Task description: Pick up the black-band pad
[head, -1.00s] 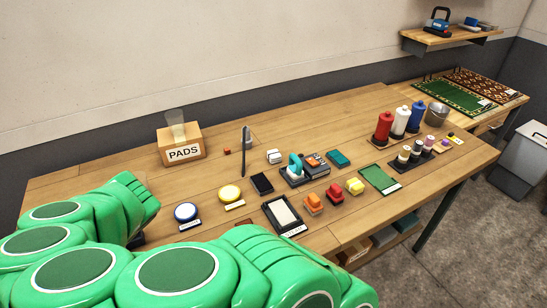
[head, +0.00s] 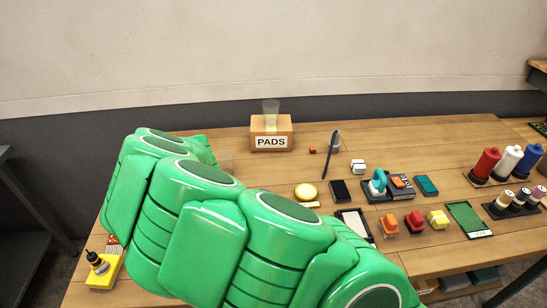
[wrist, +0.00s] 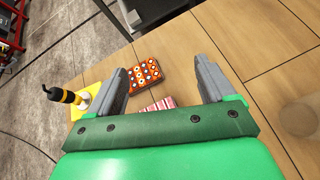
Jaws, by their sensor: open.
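I cannot make out a pad with a black band in either current view; my green arm covers a large part of the table in the head view. My gripper (wrist: 163,70) is open and empty in the wrist view, above the table's edge area. Between and beyond its fingers lie a red-orange patterned block (wrist: 146,74) and a red-and-white striped piece (wrist: 160,104). The gripper is hidden in the head view.
A PADS box (head: 271,134) stands at the back. A yellow block with a black-topped tool (head: 100,270) sits at the table's near left corner. Blocks, a black-framed tray (head: 355,225), a green tray (head: 468,220) and bottles (head: 485,166) fill the right.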

